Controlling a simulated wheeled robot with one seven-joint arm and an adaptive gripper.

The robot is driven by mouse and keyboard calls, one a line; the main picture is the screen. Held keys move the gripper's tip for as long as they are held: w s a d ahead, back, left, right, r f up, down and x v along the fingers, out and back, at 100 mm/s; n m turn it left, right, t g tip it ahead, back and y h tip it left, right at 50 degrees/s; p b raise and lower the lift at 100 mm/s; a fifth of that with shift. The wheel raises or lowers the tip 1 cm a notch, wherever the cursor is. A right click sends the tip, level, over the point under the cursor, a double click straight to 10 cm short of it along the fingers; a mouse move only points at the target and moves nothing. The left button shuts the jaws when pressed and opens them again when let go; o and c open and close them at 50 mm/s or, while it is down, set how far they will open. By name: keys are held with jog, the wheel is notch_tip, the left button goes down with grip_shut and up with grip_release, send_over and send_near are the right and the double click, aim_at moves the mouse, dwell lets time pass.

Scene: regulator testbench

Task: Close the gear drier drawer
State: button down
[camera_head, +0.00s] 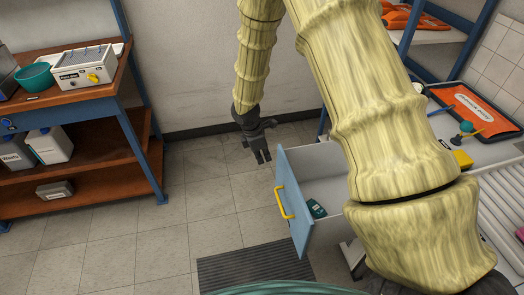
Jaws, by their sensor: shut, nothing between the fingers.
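The open drawer (294,204) sticks out to the left from under the bench on the right. It has a blue front panel with a yellow handle (285,202) and pale inner walls. A small dark green item (316,208) lies inside it. My arm hides part of the drawer and the bench. My gripper (262,157) is dark and points down, to the left of the drawer's far corner and apart from it. Its fingers are together and empty.
A wooden workbench (75,100) with a blue frame stands at left, holding a teal bowl (34,77) and a white device (88,68). The right bench carries an orange tray (474,108). A dark floor grate (255,262) lies in front. Tiled floor between the benches is clear.

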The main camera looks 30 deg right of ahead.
jog(key=s+d+f+p, duration=0.1)
jog(key=d+f, duration=0.3)
jog(key=d, duration=0.1)
jog(key=shift+f, duration=0.35)
jog(key=shift+s, duration=0.15)
